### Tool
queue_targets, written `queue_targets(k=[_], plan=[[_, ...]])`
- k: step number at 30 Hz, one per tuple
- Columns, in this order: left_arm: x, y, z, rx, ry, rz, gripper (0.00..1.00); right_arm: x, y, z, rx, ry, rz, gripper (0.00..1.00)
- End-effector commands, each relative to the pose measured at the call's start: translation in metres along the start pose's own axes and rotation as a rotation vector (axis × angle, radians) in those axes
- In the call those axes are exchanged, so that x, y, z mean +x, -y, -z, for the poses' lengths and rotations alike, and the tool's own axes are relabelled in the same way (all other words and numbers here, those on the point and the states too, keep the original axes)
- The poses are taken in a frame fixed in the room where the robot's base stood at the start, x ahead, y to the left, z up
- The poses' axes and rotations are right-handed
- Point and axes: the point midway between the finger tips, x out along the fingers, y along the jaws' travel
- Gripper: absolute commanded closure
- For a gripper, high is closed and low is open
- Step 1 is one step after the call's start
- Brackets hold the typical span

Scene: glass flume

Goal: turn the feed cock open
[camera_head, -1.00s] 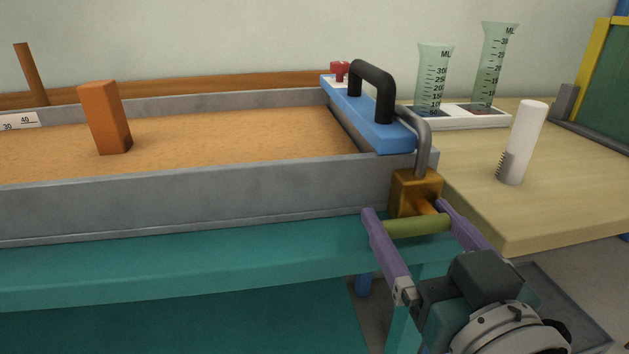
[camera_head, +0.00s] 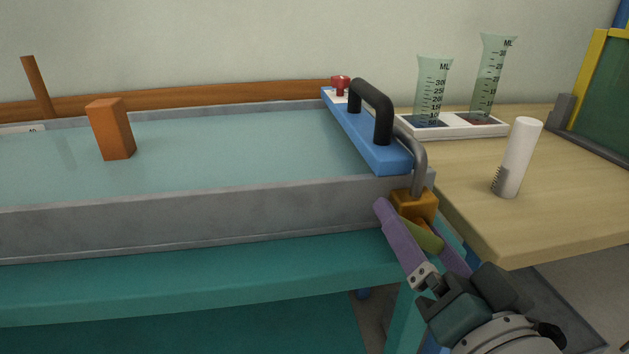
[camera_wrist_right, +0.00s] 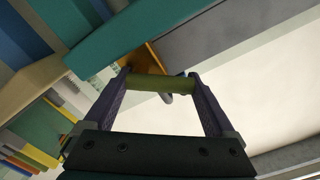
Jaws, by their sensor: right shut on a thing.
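The feed cock has a brass body (camera_head: 408,199) at the right end of the grey flume (camera_head: 200,218), below a bent grey pipe (camera_head: 419,160). Its olive-green handle (camera_head: 424,237) slants down to the right. My right gripper (camera_head: 418,230), with purple fingers, is shut on this handle, one finger at each end. The wrist view also shows the handle (camera_wrist_right: 157,83) spanning between the two fingers. Part of the handle is hidden behind the near finger. Bluish water (camera_head: 240,145) covers the flume's inside. My left gripper is not in view.
A blue bar (camera_head: 365,135) with a black grip crosses the flume's right end. An orange block (camera_head: 110,128) stands in the flume. On the wooden table (camera_head: 560,200) are a white cylinder (camera_head: 518,157) and a white tray (camera_head: 456,132) holding two measuring cylinders.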

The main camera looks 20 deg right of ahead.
Motion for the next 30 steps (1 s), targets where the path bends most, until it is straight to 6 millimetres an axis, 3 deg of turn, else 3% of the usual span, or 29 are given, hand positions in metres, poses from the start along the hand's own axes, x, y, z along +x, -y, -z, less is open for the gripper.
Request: queue_targets(k=[18, 30], plan=[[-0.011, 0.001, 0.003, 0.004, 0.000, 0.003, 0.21, 0.000, -0.004, 0.014, 0.574, -0.003, 0.002, 0.66], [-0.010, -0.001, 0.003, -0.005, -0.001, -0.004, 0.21, 0.000, -0.009, 0.018, 0.828, -0.002, 0.003, 0.66]])
